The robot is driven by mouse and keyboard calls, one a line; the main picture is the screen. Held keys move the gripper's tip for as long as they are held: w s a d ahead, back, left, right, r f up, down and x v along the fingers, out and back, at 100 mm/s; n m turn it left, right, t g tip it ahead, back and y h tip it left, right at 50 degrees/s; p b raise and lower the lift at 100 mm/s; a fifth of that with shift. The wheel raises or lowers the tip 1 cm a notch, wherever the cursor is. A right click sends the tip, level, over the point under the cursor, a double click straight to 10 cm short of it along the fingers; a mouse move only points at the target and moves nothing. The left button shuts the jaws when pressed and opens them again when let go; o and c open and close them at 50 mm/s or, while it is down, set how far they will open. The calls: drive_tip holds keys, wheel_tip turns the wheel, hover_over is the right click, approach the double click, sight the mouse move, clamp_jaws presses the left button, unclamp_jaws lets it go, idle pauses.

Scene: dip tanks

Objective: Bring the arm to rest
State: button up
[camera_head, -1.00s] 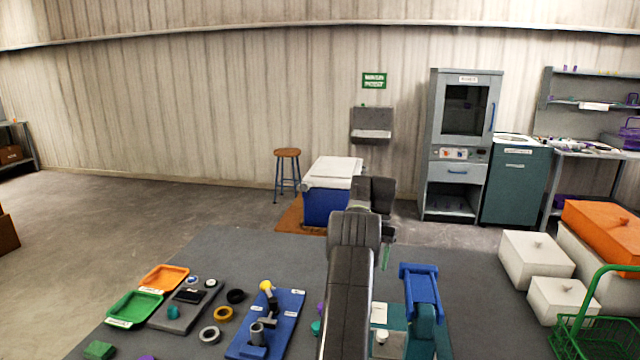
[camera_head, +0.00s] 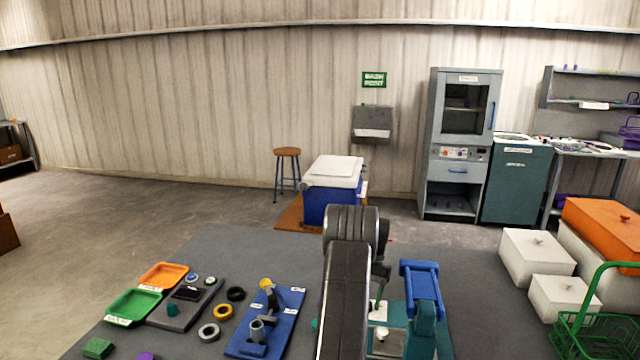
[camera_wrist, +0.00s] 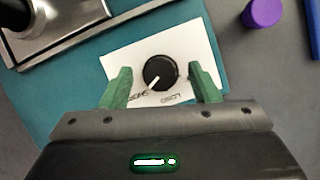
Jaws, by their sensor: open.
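Past the fingertips is a black knob (camera_wrist: 160,72) with a white pointer line, on a white plate (camera_wrist: 202,48) with partly readable lettering. The plate sits on a teal base (camera_wrist: 110,60). I cannot tell whether the fingers touch the plate. In the head view my dark arm reaches forward over the grey table and hides most of the gripper. The teal device (camera_head: 392,340) with a blue top part (camera_head: 420,283) stands just right of the arm.
A blue board (camera_head: 275,325) with fittings, several rings, an orange tray (camera_head: 163,276) and a green tray (camera_head: 133,306) lie left of the arm. White boxes (camera_head: 537,252) and a green basket (camera_head: 590,335) stand at the right. A purple cylinder (camera_wrist: 262,13) is near the gripper.

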drive_tip(key=n, duration=0.1)
drive_tip(key=n+h, duration=0.1)
drive_tip(key=n, duration=0.1)
drive_tip(key=shift+a+f+n, duration=0.15)
drive_tip(key=shift+n, duration=0.15)
drive_tip(key=n+h, duration=0.2)
drive_tip(key=n, duration=0.2)
drive_tip(key=shift+n, duration=0.4)
drive_tip(key=n+h, duration=0.1)
drive_tip(key=n, duration=0.1)
drive_tip(key=n+h, duration=0.1)
drive_tip(key=n, duration=0.2)
drive_tip(key=shift+s+a+t+p, duration=0.15)
drive_tip(key=shift+t+p, duration=0.25)
drive_tip(key=shift+n+t+h, duration=0.4)
drive_tip(key=shift+n+t, duration=0.2)
drive_tip(key=shift+n, duration=1.1)
drive_tip(key=shift+a, duration=0.1)
